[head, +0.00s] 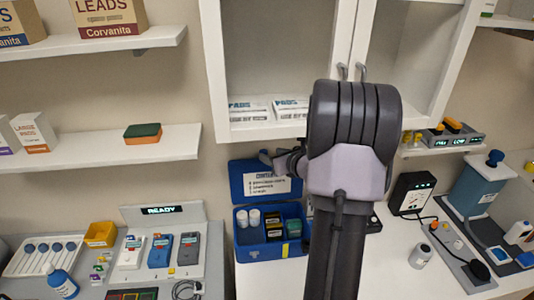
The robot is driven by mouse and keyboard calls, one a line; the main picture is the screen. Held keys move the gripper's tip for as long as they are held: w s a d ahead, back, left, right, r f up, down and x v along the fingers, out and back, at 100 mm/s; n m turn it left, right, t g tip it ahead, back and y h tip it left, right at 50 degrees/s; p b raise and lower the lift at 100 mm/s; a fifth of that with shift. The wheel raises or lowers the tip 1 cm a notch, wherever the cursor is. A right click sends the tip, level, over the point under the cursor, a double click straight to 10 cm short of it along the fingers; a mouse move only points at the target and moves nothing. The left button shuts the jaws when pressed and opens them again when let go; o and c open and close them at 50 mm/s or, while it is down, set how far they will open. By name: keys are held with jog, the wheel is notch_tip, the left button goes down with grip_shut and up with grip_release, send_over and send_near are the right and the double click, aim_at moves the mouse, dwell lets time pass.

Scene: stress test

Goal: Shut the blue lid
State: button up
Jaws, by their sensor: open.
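The blue lid (245,177) stands raised at the back of a blue box (258,252), with a white printed label (268,185) on its inner face. The box is open on the white counter. White-capped bottles (248,217) and small dark, yellow and green items (278,226) sit inside. My gripper (267,157) is at the lid's upper edge in the picture, left of my large arm joint. It is small and partly hidden by my own wrist; I cannot tell whether it touches the lid. Nothing shows held in it. My arm covers the area right of the box.
A glass-door cabinet (222,80) hangs above the lid. Wall shelves (100,145) are at left. A charging station (165,262) labelled READY stands left of the box. Bare counter lies in front of the box.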

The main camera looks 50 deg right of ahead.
aim_at(265, 153)
jog(key=x, duration=0.4)
jog(key=shift+f, duration=0.1)
grip_shut()
dwell(1.3)
